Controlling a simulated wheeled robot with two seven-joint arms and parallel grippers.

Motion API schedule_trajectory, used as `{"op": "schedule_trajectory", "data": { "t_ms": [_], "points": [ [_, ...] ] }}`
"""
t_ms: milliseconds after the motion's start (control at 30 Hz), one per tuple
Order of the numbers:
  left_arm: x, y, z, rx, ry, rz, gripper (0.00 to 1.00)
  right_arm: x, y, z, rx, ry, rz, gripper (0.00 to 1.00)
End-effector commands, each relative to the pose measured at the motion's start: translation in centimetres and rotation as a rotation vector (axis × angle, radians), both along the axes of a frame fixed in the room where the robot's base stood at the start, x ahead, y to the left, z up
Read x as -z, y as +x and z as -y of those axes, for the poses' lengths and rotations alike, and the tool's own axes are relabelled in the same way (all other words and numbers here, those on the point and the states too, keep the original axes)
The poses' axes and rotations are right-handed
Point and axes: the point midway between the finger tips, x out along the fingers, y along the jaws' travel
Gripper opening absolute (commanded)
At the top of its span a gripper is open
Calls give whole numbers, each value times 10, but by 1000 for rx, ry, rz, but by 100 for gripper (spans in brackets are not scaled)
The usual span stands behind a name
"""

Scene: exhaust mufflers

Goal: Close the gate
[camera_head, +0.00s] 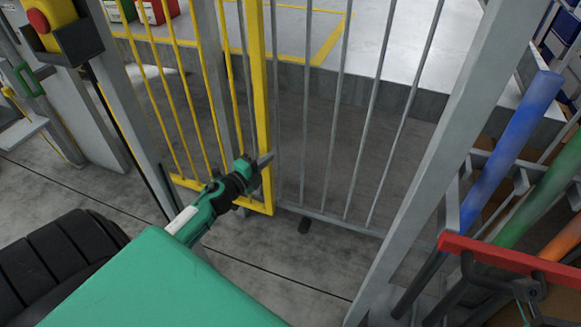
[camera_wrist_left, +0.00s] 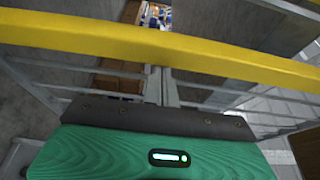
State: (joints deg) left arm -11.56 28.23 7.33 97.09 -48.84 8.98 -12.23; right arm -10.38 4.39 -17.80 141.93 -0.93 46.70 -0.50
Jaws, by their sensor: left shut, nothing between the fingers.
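The gate is a barred panel with a yellow frame (camera_head: 259,80), standing upright left of centre in the head view. A grey barred panel (camera_head: 340,120) adjoins it on the right; I cannot tell whether the two are joined. My left gripper (camera_head: 268,159) is shut and empty, its tip at the yellow frame's right upright, above its lower corner. I cannot tell whether it touches. In the left wrist view, a yellow bar (camera_wrist_left: 160,45) crosses in front of the green gripper body. My right gripper is not in view.
A thick grey post (camera_head: 450,140) stands right of the panels, another (camera_head: 125,85) left. Blue (camera_head: 510,150) and green (camera_head: 535,200) tubes and a red bar (camera_head: 510,257) crowd the right side. A yellow-and-red button box (camera_head: 50,25) is at upper left. Grey floor lies beyond the bars.

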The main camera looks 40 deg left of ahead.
Motion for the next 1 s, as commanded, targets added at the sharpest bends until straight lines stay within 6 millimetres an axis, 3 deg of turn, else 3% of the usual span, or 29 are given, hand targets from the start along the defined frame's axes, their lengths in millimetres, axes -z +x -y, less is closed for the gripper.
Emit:
{"op": "schedule_trajectory", "data": {
  "t_ms": [100,300,1000],
  "points": [
    [1,-4,-19,-2,2,-1,0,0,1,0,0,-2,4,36],
    [1,-8,-33,-1,1,-1,0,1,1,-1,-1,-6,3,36],
    [0,-8,-35,3,0,-1,0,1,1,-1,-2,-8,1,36]
  ]
}}
